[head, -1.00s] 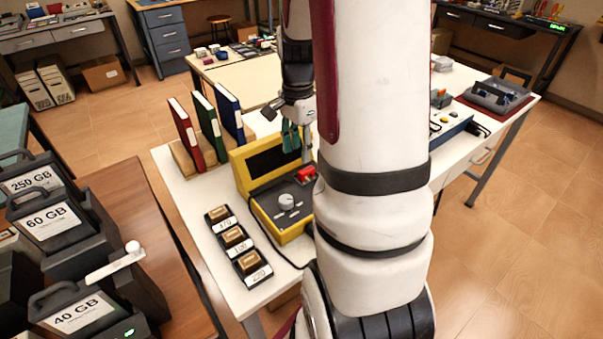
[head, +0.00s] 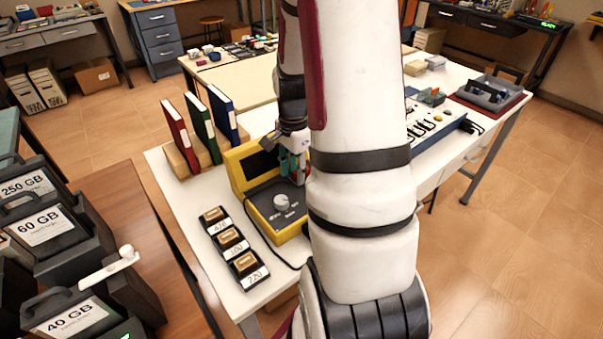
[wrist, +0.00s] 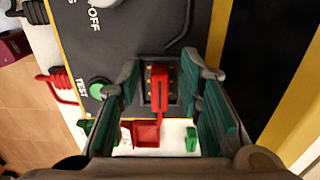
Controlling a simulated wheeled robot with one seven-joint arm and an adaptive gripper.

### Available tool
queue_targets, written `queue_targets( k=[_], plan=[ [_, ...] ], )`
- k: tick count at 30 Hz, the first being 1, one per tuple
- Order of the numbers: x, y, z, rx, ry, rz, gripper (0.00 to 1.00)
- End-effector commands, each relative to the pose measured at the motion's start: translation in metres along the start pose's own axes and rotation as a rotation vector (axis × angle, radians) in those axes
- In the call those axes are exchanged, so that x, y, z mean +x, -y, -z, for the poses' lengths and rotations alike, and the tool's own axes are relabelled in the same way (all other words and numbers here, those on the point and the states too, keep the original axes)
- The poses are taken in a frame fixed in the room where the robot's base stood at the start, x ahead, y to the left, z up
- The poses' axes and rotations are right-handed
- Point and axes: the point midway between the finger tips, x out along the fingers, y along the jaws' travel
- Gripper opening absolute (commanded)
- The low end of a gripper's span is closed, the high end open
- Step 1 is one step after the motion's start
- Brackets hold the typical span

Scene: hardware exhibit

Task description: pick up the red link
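The red link (wrist: 160,88) sits in a dark slotted socket on the panel of the yellow tester (head: 251,208). My gripper (wrist: 160,75) is over it with its green-padded fingers spread, one on each side of the link. Gaps show between the link and both fingers in the wrist view. In the head view my gripper (head: 294,163) is low over the back right of the tester, and the link is mostly hidden behind the fingers there.
A round knob (head: 281,201) is on the tester panel. A green TEST button (wrist: 100,88) and a red looped part (wrist: 62,86) lie left of the fingers. Three labelled blocks (head: 230,239) and upright binders (head: 200,133) stand left of the tester.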

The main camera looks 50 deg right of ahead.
Motion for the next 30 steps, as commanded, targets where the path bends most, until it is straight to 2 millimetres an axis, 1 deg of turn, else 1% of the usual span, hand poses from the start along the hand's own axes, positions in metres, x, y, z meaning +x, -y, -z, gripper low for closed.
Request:
queue_targets(
  k=[1, 2, 3, 13, 17, 23, 26, 30],
  plan=[
    [0.0, 0.0, 0.0, 0.0, 0.0, 0.0, 0.16],
    [0.0, 0.0, 0.0, 0.0, 0.0, 0.0, 0.09],
    [0.0, 0.0, 0.0, 0.0, 0.0, 0.0, 0.0],
    [-0.001, 0.0, 0.0, 0.0, 0.0, 0.0, 0.0],
    [-0.004, 0.0, 0.0, 0.0, 0.0, 0.0, 0.0],
    [-0.021, 0.0, 0.0, 0.0, -0.001, 0.002, 0.0],
    [-0.036, 0.001, 0.0, -0.002, -0.002, 0.004, 0.0],
    [-0.039, -0.028, 0.0, 0.003, 0.0, -0.001, 0.0]
  ],
)
